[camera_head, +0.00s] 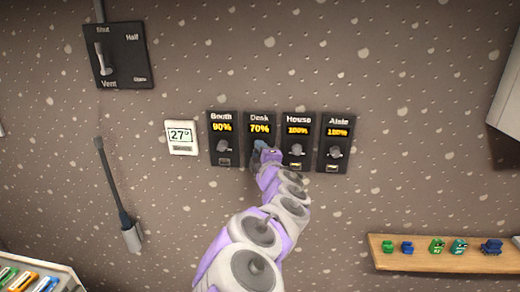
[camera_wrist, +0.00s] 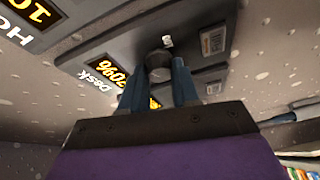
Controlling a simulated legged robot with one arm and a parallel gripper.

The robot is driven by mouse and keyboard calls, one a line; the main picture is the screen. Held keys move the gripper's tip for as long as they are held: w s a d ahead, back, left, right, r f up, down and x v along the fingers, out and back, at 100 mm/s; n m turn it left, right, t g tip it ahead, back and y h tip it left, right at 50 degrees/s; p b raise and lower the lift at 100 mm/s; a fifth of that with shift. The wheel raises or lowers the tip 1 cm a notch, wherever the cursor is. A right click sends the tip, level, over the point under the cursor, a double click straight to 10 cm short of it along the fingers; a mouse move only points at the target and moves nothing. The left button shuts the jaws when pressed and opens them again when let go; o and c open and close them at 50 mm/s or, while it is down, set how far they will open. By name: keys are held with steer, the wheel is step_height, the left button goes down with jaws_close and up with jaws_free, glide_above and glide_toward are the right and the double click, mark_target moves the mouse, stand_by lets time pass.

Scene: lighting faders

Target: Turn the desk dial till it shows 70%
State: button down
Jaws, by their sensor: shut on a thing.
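The desk panel (camera_head: 260,119) is a black wall plate labelled "Desk", and its yellow display reads 70%. The same display (camera_wrist: 108,68) shows in the wrist view, tilted, and also reads 70%. The desk dial (camera_wrist: 159,64) is a round dark knob on that panel. My gripper (camera_wrist: 160,82) is shut on the dial, with one blue-grey finger on each side of it. In the head view my gripper (camera_head: 262,148) covers the dial and the lower part of the desk panel.
The Booth panel (camera_head: 222,116) at 90% stands left of the desk panel. The House panel (camera_head: 298,120) and Aisle panel (camera_head: 338,122), both at 100%, stand close to its right. A thermostat (camera_head: 182,138) reads 27°. A wooden shelf (camera_head: 400,262) with small figures is lower right.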

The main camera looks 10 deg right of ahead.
steer(key=shift+f, duration=0.3)
steer(key=c, duration=1.2)
jaws_free()
steer(key=o, duration=0.4)
steer(key=shift+w+a+r, duration=0.1)
steer(key=shift+a, duration=0.1)
steer(key=shift+r, duration=0.1)
